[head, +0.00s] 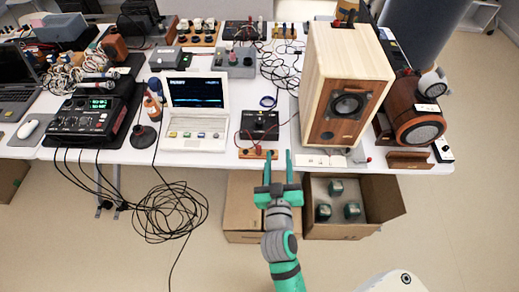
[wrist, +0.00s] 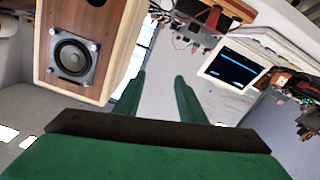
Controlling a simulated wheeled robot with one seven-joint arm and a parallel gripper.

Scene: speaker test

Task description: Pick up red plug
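My gripper (head: 278,168) is open and empty, in front of the table's front edge, with its fingers pointing toward the table. Its two green fingers also show in the wrist view (wrist: 158,92), with a clear gap between them. A small wooden strip (head: 248,154) lies at the table edge just beyond the left fingertip. In the wrist view, a wooden piece (wrist: 237,9) with a small dark red part (wrist: 212,17) shows at the top. I cannot tell for sure whether that red part is the red plug.
A large wooden speaker (head: 322,85) stands right of my gripper on the white table. A black box (head: 259,124) sits behind the strip, with a white laptop (head: 195,138) to its left. Black cables (head: 170,212) hang at left.

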